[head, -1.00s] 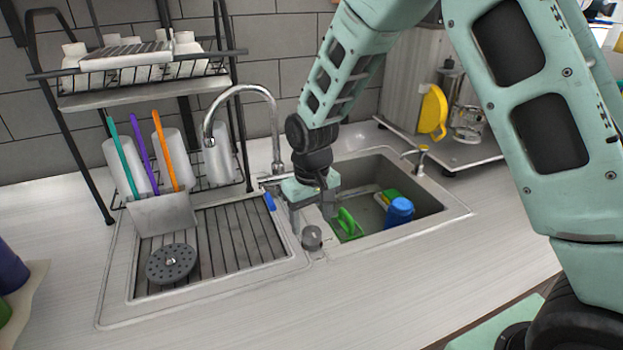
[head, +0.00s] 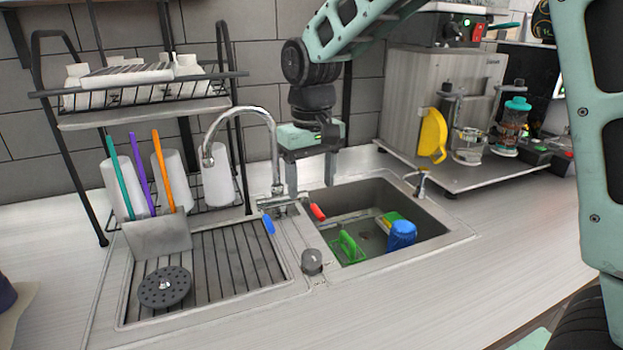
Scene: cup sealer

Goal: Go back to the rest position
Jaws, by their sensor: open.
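My gripper (head: 311,188) hangs pointing down above the back left edge of the sink basin (head: 440,215), just right of the faucet (head: 272,150). Its two fingers are apart with nothing between them. A red object (head: 317,212) shows just below the fingers, at the basin's left side, apart from them as far as I can tell.
A drying rack (head: 150,115) with cups stands at the left. The cup sealer (head: 440,90) stands at the back right. The front counter is clear.

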